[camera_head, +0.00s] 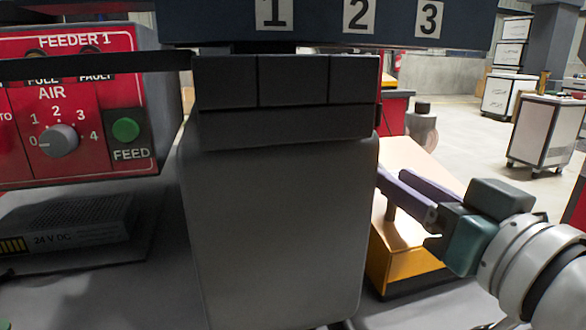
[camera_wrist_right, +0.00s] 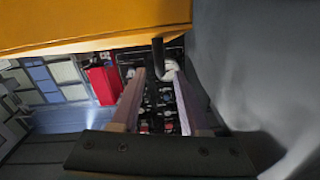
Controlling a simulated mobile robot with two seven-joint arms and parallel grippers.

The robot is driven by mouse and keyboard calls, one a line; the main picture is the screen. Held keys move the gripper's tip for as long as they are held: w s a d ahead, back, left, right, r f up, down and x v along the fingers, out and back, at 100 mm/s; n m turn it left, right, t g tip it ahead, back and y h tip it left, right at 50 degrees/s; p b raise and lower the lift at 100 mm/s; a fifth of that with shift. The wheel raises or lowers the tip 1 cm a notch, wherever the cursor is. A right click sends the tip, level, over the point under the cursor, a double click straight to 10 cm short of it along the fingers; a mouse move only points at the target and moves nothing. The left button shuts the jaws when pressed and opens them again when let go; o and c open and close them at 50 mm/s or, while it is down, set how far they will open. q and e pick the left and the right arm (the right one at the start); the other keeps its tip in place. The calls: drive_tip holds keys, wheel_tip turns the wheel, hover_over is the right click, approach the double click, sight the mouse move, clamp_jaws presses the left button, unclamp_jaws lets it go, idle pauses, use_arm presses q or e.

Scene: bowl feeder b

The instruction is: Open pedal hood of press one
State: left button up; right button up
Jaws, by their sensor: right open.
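A yellow-orange box-shaped hood (camera_head: 408,265) with a pale top stands right of the large grey panel, partly hidden by that panel and my right arm. I take it for the pedal hood; its press marking is not visible. My right gripper (camera_head: 390,176) reaches in from the right over it, jaws open, fingers pointing left. A short dark post (camera_head: 390,211) shows just below the fingers. In the right wrist view the hood (camera_wrist_right: 85,22) fills the top, and a dark rod (camera_wrist_right: 158,52) hangs near the gap between the fingertips (camera_wrist_right: 155,76). Contact cannot be told. My left gripper is out of view.
The large grey panel (camera_head: 280,220) is close left of my right fingers and hides what is behind it. The red FEEDER 1 box (camera_head: 85,90) with a dial and green button is at left. White cabinets (camera_head: 545,130) stand far right.

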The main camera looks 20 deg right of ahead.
sight(379, 163)
drive_tip(key=shift+w, duration=2.25)
drive_tip(key=shift+c, duration=0.2)
clamp_jaws()
